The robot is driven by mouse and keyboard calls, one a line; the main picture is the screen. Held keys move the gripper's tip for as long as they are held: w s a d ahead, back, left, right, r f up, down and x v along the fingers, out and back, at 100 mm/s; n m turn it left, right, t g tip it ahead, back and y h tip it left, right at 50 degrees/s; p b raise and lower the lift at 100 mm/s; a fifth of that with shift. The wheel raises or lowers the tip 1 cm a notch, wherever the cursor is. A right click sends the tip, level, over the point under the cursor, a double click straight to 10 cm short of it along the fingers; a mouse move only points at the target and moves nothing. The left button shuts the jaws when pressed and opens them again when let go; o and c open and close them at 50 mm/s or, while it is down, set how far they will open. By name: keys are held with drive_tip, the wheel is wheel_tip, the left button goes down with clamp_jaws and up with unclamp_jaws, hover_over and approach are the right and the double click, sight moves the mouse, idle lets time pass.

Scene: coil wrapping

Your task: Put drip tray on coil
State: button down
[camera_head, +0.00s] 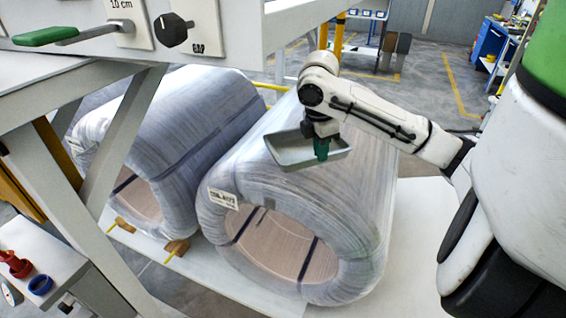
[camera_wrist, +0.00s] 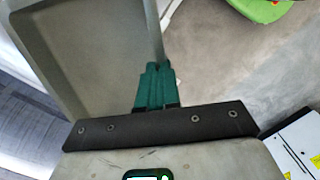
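The drip tray (camera_head: 306,150) is a shallow grey rectangular pan held above the top of the nearer wrapped coil (camera_head: 352,195). My gripper (camera_head: 321,148) is shut on the tray's rim with its green fingers. In the wrist view the green fingers (camera_wrist: 156,85) are together on the tray wall, and the tray (camera_wrist: 95,60) fills the upper left. The nearer coil is wrapped in pale film, lies on its side with its hollow core facing the camera, and carries a white label. I cannot tell whether the tray touches the coil.
A second wrapped coil (camera_head: 190,120) lies to the left on the same white platform (camera_head: 410,225). A grey frame with a panel and green-handled lever (camera_head: 45,36) stands at the left front. A side shelf (camera_head: 40,265) holds small red and blue items.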

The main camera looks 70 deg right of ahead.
sight(299, 151)
drive_tip(key=w+d+f+b, duration=0.1)
drive_tip(key=w, duration=0.1)
drive_tip(key=w+d+f, duration=0.1)
drive_tip(key=w, duration=0.1)
drive_tip(key=w+d+f+b, duration=0.1)
drive_tip(key=w+d+f, duration=0.1)
drive_tip(key=shift+w+f+b, duration=0.1)
drive_tip(key=shift+w+b, duration=0.15)
drive_tip(key=shift+b, duration=0.05)
drive_tip(key=w+d+f, duration=0.2)
drive_tip(key=f, duration=0.1)
drive_tip(key=w+f, duration=0.1)
drive_tip(key=shift+d+f+b, duration=0.3)
drive_tip(key=shift+d+b, duration=0.05)
drive_tip(key=shift+d, duration=0.05)
drive_tip(key=shift+w+d+f, duration=0.2)
drive_tip(key=shift+w+f, duration=0.1)
drive_tip(key=shift+f, duration=0.2)
drive_tip(key=shift+w+d+f+p, duration=0.1)
drive_tip(key=shift+f+p, duration=0.35)
drive_tip(key=shift+f, duration=1.2)
drive_tip(key=shift+f, duration=0.15)
drive_tip(key=c, duration=1.4)
unclamp_jaws()
drive_tip(key=shift+o, duration=0.2)
